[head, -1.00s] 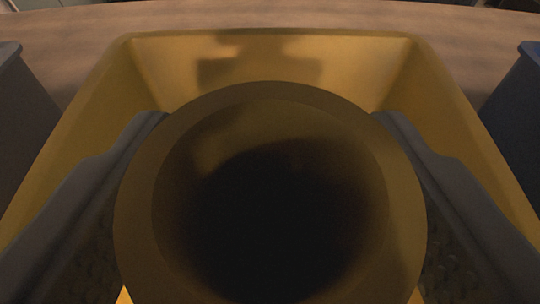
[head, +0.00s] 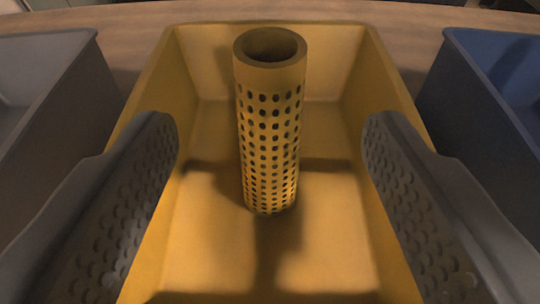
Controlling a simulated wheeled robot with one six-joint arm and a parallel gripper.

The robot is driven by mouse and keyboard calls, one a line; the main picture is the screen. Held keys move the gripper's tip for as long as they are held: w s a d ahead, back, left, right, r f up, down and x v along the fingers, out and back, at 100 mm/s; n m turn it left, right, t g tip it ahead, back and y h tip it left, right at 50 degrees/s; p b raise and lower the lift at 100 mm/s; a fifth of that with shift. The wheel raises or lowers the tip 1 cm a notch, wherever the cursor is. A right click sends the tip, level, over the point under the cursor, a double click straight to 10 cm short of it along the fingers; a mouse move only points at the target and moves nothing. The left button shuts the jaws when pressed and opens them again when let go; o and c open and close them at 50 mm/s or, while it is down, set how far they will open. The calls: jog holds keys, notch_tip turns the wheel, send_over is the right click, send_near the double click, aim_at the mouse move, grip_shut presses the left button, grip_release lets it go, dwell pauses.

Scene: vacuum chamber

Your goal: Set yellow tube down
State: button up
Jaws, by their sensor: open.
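The yellow tube (head: 269,130) stands upright inside a yellow bin (head: 385,90). It has a plain thick rim, an open dark top and rows of small holes down its side. Its lower end appears to rest on the bin floor. My gripper (head: 270,140) is open, with one dark textured finger on each side of the picture. Neither finger touches the tube, and there is a wide gap on both sides of it.
A grey bin (head: 70,110) stands to the left of the yellow bin and a blue bin (head: 490,120) to the right. All stand on a brown wooden surface (head: 300,12). The yellow bin's floor around the tube is clear.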

jog(key=shift+s+r, duration=0.15)
jog(key=shift+s, duration=0.45)
jog(key=s+f+t, duration=0.1)
jog(key=s+f, duration=0.4)
jog(key=s, duration=0.3)
jog(key=s+f+t, duration=0.1)
jog(key=s+f, duration=0.4)
jog(key=s, duration=0.4)
jog(key=s+f, duration=0.6)
jog(key=s, duration=0.3)
jog(key=shift+s+d+t, duration=0.25)
jog(key=shift+t, duration=0.15)
jog(key=shift+s+f, duration=0.1)
jog(key=shift+s, duration=0.05)
